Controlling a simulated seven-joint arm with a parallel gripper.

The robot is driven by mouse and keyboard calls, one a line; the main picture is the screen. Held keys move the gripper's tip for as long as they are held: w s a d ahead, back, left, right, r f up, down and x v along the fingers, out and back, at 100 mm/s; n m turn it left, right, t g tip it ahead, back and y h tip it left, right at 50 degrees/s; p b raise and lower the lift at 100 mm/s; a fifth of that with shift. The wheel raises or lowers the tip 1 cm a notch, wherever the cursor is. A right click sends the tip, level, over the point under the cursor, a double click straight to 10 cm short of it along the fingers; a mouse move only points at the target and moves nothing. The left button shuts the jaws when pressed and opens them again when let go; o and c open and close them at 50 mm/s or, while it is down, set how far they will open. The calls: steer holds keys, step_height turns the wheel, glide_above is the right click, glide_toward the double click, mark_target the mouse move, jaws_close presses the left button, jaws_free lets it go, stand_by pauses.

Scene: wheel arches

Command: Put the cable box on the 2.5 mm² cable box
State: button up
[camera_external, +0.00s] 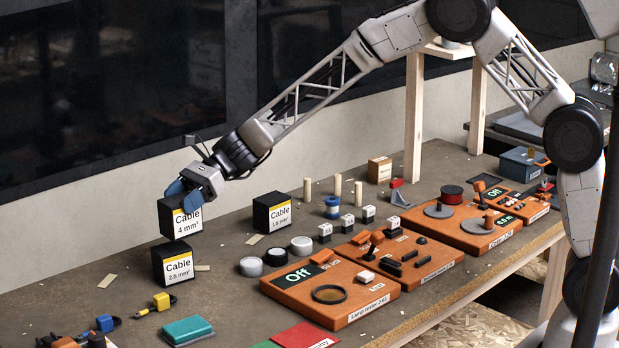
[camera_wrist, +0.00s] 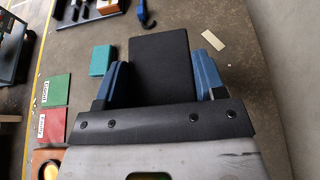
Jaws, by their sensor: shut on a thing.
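The black cable box labelled "Cable 4 mm²" (camera_external: 179,221) is held between the blue fingers of my gripper (camera_external: 184,188), upright. It is right above the black box labelled "Cable 2.5 mm²" (camera_external: 173,266), which stands on the bench. From this angle I cannot tell whether the two boxes touch or a small gap is left. In the wrist view the held box's plain black top (camera_wrist: 160,68) fills the space between the fingers. The 2.5 mm² box is hidden there beneath it.
A third black box, "Cable 1.5 mm²" (camera_external: 272,212), stands to the right. A teal block (camera_external: 187,330) and a yellow connector (camera_external: 161,302) lie in front.

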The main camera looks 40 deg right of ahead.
mark_target(174, 195)
steer(key=shift+w+a+f, duration=0.1)
steer(key=shift+w+a, duration=0.35)
steer(key=shift+w, duration=0.2)
steer(key=shift+w+a, duration=0.45)
steer(key=shift+w, duration=0.2)
steer(key=shift+f, duration=0.1)
steer(key=shift+f, duration=1.65)
steer(key=shift+f, duration=0.1)
steer(key=o, duration=1.1)
steer(key=shift+f, duration=0.1)
steer(key=shift+o, duration=0.2)
steer(key=shift+d+r, duration=0.15)
steer(key=shift+r, duration=0.05)
steer(key=v, duration=1.1)
steer(key=shift+d, duration=0.35)
